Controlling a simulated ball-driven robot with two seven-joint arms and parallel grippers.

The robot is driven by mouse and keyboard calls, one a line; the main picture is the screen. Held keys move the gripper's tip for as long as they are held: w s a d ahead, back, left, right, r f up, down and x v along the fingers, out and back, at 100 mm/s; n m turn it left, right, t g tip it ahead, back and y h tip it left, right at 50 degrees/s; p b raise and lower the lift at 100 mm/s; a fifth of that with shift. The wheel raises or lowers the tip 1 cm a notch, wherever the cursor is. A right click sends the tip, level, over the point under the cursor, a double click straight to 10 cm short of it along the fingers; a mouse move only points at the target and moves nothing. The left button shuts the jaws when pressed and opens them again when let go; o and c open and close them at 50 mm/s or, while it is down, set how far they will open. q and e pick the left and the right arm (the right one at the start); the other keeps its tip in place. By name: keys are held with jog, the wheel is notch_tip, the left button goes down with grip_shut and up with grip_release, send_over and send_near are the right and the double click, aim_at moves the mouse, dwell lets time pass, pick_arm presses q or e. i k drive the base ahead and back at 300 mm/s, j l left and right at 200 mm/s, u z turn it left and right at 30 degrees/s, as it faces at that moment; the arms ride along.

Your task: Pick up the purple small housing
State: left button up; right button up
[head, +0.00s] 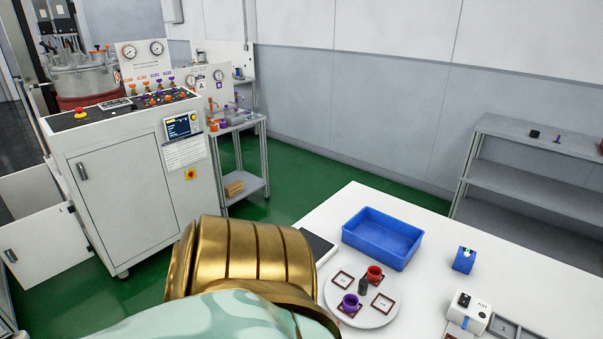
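A small purple cup-shaped housing (350,303) stands on a round white plate (372,319) on the white table. It sits on one of the plate's brown-framed square spots, towards the front left. A red housing of similar shape (375,273) stands on another spot behind it, to the right. A dark grey post (363,287) rises from the plate between them. Neither of my grippers shows in the head view. A large gold and mint part of my own arm fills the lower middle, left of the plate, and hides part of the table.
A blue tray (355,237) stands behind the plate. A small blue block (464,260) and a white device (468,311) stand to the right. A grey shelf (520,135) is at the back right, a control cabinet (125,195) at the left. Table surface between tray and blue block is clear.

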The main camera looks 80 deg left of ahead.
aim_at(350, 302)
jog(key=u, duration=2.05)
